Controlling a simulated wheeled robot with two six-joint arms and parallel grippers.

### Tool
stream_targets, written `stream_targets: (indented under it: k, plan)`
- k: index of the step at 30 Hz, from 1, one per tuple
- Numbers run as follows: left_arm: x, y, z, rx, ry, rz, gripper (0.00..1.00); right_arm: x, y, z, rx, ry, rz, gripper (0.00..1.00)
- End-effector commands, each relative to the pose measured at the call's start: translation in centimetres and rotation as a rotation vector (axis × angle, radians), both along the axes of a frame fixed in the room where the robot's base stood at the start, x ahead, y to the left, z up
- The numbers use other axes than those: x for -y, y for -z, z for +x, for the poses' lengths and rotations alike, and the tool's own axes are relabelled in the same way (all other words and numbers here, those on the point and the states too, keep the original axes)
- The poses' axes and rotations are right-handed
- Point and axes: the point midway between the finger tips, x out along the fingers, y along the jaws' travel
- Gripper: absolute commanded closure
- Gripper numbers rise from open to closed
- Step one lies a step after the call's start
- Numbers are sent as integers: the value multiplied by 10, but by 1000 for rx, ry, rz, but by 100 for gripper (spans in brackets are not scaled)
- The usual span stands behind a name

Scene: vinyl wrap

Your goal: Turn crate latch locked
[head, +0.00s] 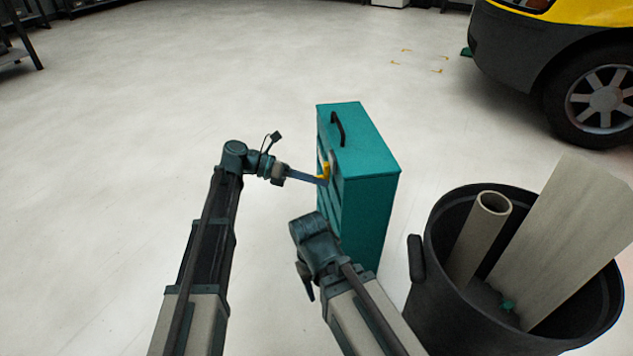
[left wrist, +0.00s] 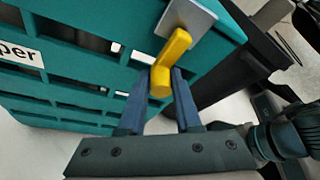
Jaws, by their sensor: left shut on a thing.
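The teal crate (head: 368,150) stands upright on the floor in the middle of the head view, with a black handle on its top. Its yellow latch (head: 325,170) is on the side facing my left arm. In the left wrist view the yellow latch (left wrist: 176,55) hangs at a slant from a grey plate (left wrist: 188,17) on the crate (left wrist: 75,40). My left gripper (head: 318,178) is shut on the latch's free end, with its blue fingers (left wrist: 161,88) on either side. My right gripper (head: 306,285) is beside the crate's front; its fingers are too unclear to read.
A black bin (head: 425,310) with a tube (head: 478,235) and a board (head: 570,235) stands right of the crate. A yellow vehicle (head: 560,50) is at the back right. The floor (head: 130,130) left of the crate is clear.

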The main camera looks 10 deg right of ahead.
Motion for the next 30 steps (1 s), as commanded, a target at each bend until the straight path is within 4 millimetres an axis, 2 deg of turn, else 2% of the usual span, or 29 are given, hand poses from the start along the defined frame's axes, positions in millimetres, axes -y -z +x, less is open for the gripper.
stream_targets:
  k: [17,18,21,22,30]
  plan:
    - [0,-1,-3,-29,6,-4,100,0,1,0,0,0,0,50]
    - [0,-1,-3,-29,7,-3,62,0,1,0,0,0,0,50]
    - [0,-1,-2,-29,5,-3,44,0,1,0,0,0,0,50]
    - [0,-1,-2,-28,5,-3,40,0,1,0,0,0,0,50]
    - [0,-1,-1,-27,2,-2,40,0,1,0,0,0,0,50]
